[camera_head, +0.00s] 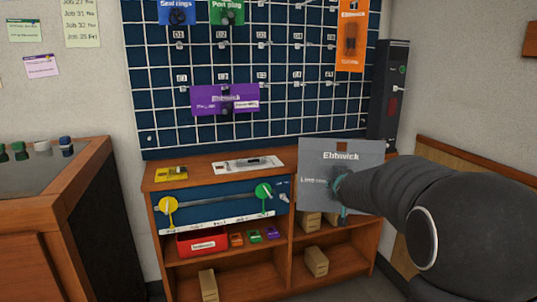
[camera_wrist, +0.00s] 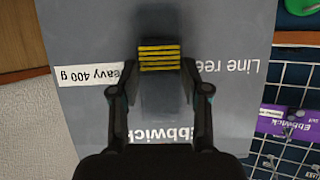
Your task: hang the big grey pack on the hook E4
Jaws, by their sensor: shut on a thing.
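The big grey pack (camera_head: 368,160), printed "Ebbwick", hangs upright in front of the right part of the bench, below the pegboard. In the wrist view the pack (camera_wrist: 232,35) fills the middle, upside down, with a white "Heavy 400 g" label. My gripper (camera_wrist: 160,75) is shut on the pack's raised middle part, which has yellow stripes. In the head view my gripper (camera_head: 345,192) is partly hidden by my arm. The hook E4 (camera_head: 299,85) is on the pegboard's lower right, under its small label. It looks empty, up and left of the pack.
A purple pack (camera_head: 240,97) hangs left of E4 and an orange pack (camera_head: 351,35) hangs up and right. A dark tall box (camera_head: 388,95) stands right of the pegboard (camera_head: 160,128). The bench (camera_head: 150,178) holds a yellow item (camera_head: 171,174) and a white tray (camera_head: 247,164).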

